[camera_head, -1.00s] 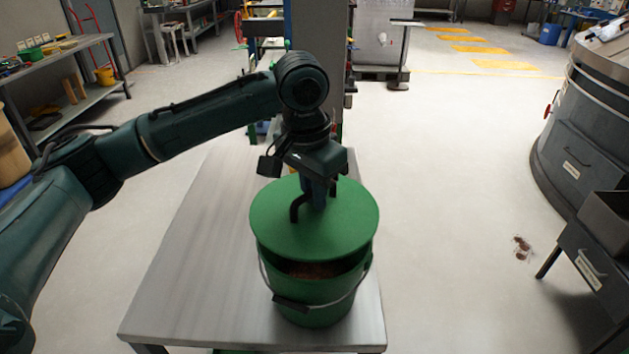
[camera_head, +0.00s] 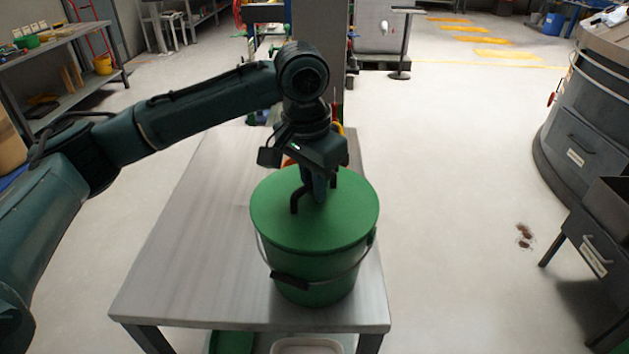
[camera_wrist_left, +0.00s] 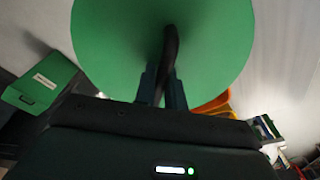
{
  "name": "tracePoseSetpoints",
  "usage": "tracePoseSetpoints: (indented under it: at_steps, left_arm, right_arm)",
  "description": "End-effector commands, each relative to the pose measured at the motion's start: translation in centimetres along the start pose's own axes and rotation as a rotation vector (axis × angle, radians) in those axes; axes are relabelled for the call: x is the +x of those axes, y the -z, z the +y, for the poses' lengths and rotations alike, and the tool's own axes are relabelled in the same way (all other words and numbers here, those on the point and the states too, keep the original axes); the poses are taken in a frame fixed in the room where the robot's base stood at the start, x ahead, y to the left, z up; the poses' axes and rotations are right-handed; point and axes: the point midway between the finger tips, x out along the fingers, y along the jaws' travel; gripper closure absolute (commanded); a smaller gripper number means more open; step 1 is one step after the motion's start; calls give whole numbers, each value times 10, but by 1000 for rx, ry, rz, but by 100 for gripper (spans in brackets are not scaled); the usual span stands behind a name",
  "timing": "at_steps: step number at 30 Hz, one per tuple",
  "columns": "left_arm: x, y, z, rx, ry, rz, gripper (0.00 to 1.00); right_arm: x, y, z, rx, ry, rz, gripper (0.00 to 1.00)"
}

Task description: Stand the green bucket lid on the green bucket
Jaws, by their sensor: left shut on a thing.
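The green bucket lid (camera_head: 340,228) lies flat over the mouth of the green bucket (camera_head: 318,290), with no gap showing at the front. The bucket stands upright on the grey metal table, its wire handle with a dark grip (camera_head: 291,281) hanging at the front. My left gripper (camera_head: 312,198) is above the lid, shut on the lid's dark handle. In the left wrist view the lid (camera_wrist_left: 120,40) fills the top, with its dark handle (camera_wrist_left: 170,45) between the fingers. The bucket's inside is hidden. My right gripper is not in view.
The metal table (camera_head: 190,270) has free room left of the bucket. A yellow-orange thing (camera_head: 337,130) shows behind my left wrist. A dark drawer unit (camera_head: 590,245) stands at the right. A shelf (camera_head: 60,60) with goods is at the far left.

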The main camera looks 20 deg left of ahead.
Motion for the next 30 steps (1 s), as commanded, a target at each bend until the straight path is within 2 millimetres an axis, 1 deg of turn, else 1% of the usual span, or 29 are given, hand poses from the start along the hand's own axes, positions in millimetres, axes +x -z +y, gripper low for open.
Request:
tracePoseSetpoints:
  at_steps: [16,17,24,26,30]
  left_arm:
    - [11,-1,0,0,0,1,100]
    - [11,-1,0,0,0,1,86]
    - [11,-1,0,0,0,1,66]
    - [10,-1,0,0,0,1,63]
    - [10,-1,0,0,0,1,63]
  right_arm:
    - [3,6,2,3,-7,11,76]
    - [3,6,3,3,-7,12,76]
    - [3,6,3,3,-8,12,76]
    - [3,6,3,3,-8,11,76]
    - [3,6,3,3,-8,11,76]
